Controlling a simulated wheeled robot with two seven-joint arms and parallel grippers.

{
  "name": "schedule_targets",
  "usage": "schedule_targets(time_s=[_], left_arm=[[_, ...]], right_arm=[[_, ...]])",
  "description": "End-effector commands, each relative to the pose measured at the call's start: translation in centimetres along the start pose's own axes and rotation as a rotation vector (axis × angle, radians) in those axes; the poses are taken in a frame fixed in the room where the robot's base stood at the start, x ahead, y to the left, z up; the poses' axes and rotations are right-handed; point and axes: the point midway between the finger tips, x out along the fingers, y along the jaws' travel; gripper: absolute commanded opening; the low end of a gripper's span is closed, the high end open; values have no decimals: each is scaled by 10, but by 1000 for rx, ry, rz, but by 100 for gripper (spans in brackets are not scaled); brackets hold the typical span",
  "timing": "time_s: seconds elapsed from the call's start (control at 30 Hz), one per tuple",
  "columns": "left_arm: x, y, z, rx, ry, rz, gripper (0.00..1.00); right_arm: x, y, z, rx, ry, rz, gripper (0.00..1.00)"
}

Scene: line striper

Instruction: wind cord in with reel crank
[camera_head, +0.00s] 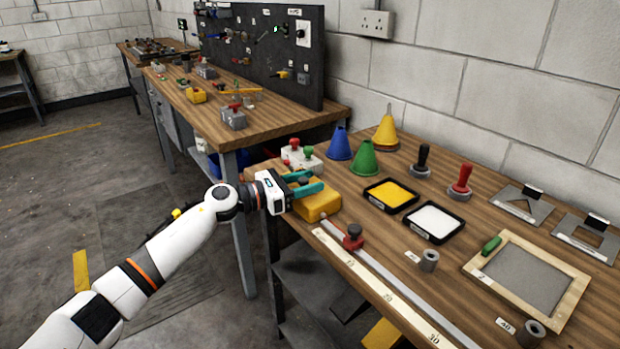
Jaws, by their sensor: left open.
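A yellow box-shaped unit (318,207) sits at the near left corner of the right-hand bench, and I take it for the reel housing. My left gripper (312,182) is at this unit, with its teal fingers open and apart. A small dark knob (303,181) shows between or just behind the fingers; I cannot tell whether they touch it. The cord cannot be made out. My right gripper is out of view.
Behind the gripper is a white box with red and green buttons (300,157). Blue (340,145), green (364,158) and yellow (386,131) cones stand behind. Yellow (391,194) and white (433,222) pads, stamps and a framed screen (528,277) fill the right.

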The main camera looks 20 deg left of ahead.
Motion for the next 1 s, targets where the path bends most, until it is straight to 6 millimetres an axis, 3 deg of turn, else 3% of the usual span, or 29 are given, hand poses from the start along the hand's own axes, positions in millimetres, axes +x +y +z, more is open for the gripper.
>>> schedule_targets(time_s=[0.4,0.7,1.0], left_arm=[[10,0,0,1,-1,0,45],[10,0,0,1,0,0,0],[9,1,-4,-1,-1,-40,0]], right_arm=[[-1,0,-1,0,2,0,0],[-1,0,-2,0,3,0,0],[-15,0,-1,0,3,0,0]])
